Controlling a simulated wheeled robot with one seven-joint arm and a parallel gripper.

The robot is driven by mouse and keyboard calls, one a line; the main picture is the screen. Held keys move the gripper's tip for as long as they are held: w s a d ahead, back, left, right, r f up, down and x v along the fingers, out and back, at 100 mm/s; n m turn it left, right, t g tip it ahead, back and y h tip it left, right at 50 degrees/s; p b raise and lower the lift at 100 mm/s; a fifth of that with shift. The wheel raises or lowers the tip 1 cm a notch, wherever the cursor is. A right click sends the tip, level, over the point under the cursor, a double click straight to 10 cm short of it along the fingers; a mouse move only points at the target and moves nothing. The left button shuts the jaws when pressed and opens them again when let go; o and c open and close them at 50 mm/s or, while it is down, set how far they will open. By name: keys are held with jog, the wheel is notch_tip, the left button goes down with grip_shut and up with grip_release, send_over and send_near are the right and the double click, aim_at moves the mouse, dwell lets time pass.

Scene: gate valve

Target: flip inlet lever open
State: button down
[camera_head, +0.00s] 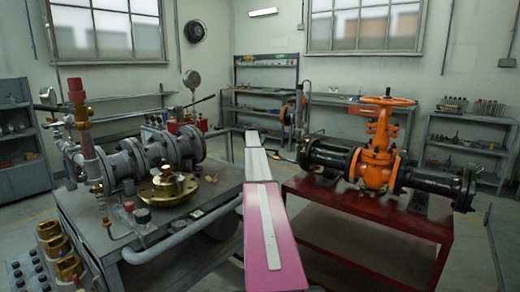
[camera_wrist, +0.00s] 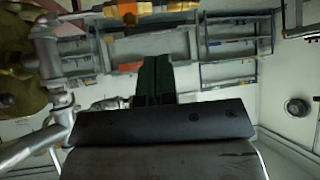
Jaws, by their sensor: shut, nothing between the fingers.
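The left pipe rig (camera_head: 135,160) has grey flanged pipes on a grey bench. I cannot tell whether this is the inlet lever. A red-capped fitting (camera_head: 76,88) stands at the rig's left. In the wrist view, which looks upside down, my gripper (camera_wrist: 170,60) has its dark fingers together, with nothing between them. Grey piping (camera_wrist: 45,95) and a brass part (camera_wrist: 22,55) show at the left, apart from the fingers. In the head view I cannot make out the fingertips clearly.
An orange gate valve (camera_head: 377,150) on black pipe stands on a red table (camera_head: 375,245) at the right. A brass flange (camera_head: 167,190) lies on the grey bench (camera_head: 190,228). My pink and white arm reaches forward between the tables. Shelves (camera_head: 265,85) line the back wall.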

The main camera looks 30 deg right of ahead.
aim_at(272, 150)
jog(key=w+d+r+x, duration=0.1)
jog(key=r+x, duration=0.1)
jog(key=x, duration=1.1)
jog(key=shift+d, duration=0.15)
jog(key=shift+w, duration=0.1)
jog(key=shift+w+d, duration=0.6)
jog(key=shift+w, duration=0.25)
jog(key=shift+s+a, duration=0.1)
jog(key=shift+s, duration=0.05)
jog(key=shift+s+a, duration=0.3)
jog(key=shift+s, duration=0.35)
